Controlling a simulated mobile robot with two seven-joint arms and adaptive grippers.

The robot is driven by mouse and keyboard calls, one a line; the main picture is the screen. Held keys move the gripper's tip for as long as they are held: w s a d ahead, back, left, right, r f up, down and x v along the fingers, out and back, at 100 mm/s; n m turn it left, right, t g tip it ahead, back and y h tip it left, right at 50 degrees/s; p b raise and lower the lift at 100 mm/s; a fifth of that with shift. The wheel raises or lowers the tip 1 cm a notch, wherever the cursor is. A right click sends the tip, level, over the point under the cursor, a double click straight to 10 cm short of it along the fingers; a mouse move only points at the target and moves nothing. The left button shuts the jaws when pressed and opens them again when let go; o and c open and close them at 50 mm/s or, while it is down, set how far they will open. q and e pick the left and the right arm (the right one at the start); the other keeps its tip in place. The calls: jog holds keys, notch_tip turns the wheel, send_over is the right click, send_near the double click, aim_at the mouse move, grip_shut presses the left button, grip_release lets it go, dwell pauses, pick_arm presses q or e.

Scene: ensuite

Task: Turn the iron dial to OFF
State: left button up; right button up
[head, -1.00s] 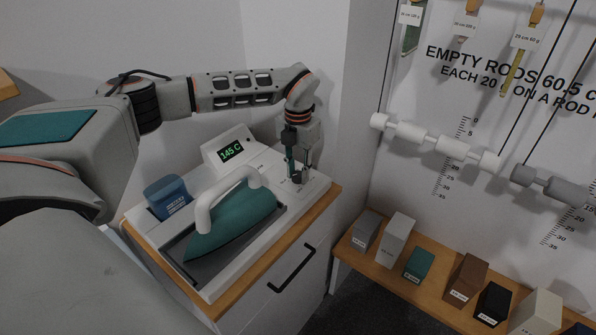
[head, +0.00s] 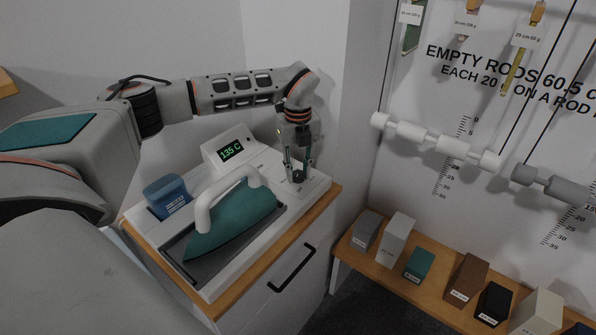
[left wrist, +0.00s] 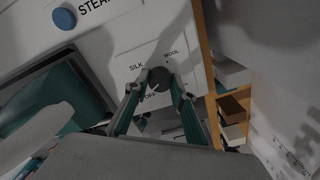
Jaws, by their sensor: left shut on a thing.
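The iron dial (left wrist: 160,79) is a dark round knob on the white panel, with the labels SILK, WOOL and OFF around it in the left wrist view. My left gripper (left wrist: 160,82) points down and is shut on the dial, one fingertip on each side of it. In the head view, my left gripper (head: 299,174) is at the right end of the white station. A pale mark shows on the dial's lower side near OFF, but its exact setting is too small to tell. The teal iron (head: 236,220) rests on its plate, and the display (head: 231,151) reads 135 C.
A blue container (head: 167,197) stands left of the iron on the white station. A blue button (left wrist: 64,18) sits beside a partly visible label. A wooden shelf (head: 350,258) with several blocks is at the right. A wall corner stands close behind my gripper.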

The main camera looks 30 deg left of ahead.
aim_at(298, 174)
pick_arm(q)
jog(key=shift+n, duration=1.9)
jog(key=o, duration=1.1)
jog(key=shift+r, duration=0.1)
notch_tip(298, 174, up, 12)
jog(key=shift+d, duration=0.1)
